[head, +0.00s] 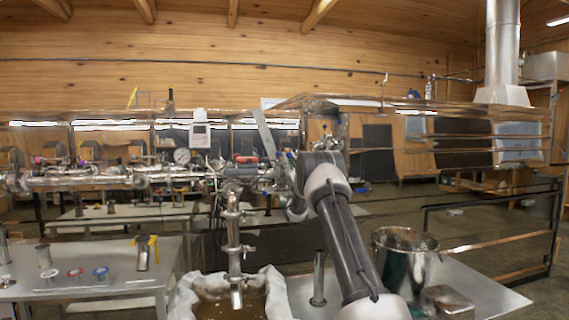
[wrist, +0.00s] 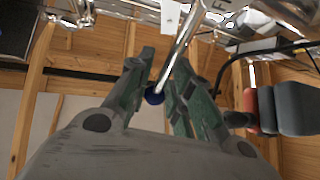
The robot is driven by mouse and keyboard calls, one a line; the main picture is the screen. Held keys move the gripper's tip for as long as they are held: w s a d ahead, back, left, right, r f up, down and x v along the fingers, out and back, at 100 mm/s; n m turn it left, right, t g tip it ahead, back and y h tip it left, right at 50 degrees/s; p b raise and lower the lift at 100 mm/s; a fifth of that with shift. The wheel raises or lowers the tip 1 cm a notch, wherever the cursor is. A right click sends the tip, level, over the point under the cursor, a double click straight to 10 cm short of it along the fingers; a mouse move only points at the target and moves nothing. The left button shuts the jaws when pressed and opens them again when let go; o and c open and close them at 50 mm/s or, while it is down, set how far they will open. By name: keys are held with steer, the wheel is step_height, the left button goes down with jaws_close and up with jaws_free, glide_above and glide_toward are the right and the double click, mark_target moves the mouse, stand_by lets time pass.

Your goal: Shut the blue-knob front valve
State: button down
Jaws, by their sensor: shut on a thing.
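The fingers, with green inner pads, are closed in on the knob and the lever's end. In the head view my arm reaches up to the right part of the steel pipe line (head: 110,178). There my wrist covers the gripper, and I cannot make out the blue knob.
A downward spout (head: 234,245) hangs over a cloth-lined tub (head: 187,302). A steel pot (head: 404,262) stands right of my arm. A red-and-black handled part (wrist: 285,108) is close to the right finger in the wrist view. A left table (head: 110,290) holds small parts.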

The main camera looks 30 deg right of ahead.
steer(key=shift+s+d+f+m+h, duration=0.1)
steer(key=shift+d+m+h, duration=0.2)
steer(key=shift+m, duration=0.25)
steer(key=shift+d+f+m+h, duration=0.1)
steer(key=shift+d+m+h, duration=0.1)
steer(key=shift+m+h, duration=0.3)
steer(key=c, duration=1.3)
jaws_free()
steer(key=shift+d, duration=0.1)
steer(key=shift+r, duration=0.15)
steer(key=shift+s, duration=0.1)
steer(key=v, duration=1.2)
